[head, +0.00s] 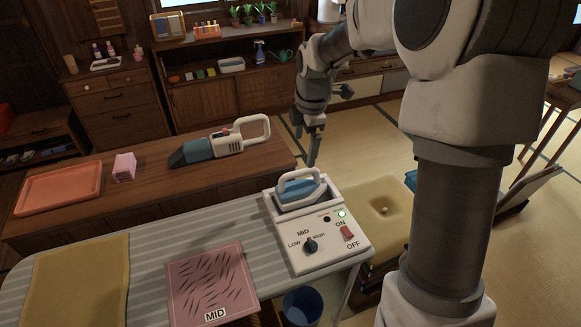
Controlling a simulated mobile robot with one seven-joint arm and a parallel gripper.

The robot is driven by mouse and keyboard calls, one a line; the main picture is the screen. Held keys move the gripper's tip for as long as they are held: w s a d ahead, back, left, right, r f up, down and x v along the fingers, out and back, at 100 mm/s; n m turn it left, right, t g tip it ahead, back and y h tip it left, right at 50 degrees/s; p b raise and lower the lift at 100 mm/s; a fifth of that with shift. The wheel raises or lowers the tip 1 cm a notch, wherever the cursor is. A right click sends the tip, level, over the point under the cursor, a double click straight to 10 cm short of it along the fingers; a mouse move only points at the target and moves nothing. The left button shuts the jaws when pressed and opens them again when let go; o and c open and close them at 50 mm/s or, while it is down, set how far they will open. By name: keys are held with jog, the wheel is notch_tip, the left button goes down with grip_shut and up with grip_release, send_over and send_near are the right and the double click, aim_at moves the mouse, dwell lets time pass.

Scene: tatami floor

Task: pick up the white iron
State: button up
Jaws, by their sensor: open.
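The iron (301,187), with a white handle and a blue body, rests in the top of a white control station (305,262) at the right end of the striped ironing board. The station has a dial below the label MID, a lit green light and a red switch by ON and OFF. My gripper (306,148) hangs fingers down, above and behind the iron in the picture, open and empty. It does not appear to touch the iron. The iron's underside is hidden in the station.
A pink cloth marked MID (210,283) and a yellow cloth (75,285) lie on the board (150,268). Behind it, a wooden table (150,158) holds a handheld vacuum (217,145), a pink block (124,167) and an orange tray (58,187). A blue bin (303,305) stands below.

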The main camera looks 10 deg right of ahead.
jog(key=f, duration=0.1)
send_over(299, 187)
jog(key=s, duration=0.2)
jog(key=shift+n, duration=0.3)
jog(key=x, duration=0.3)
jog(key=s+x, duration=0.1)
jog(key=x, duration=0.3)
jog(key=s+x, duration=0.1)
jog(key=x, duration=0.3)
jog(key=shift+f, duration=0.15)
jog(key=shift+d+x, duration=0.15)
jog(key=shift+x, duration=1.35)
jog(key=shift+d+x, duration=0.2)
jog(key=shift+x, duration=1.35)
grip_shut()
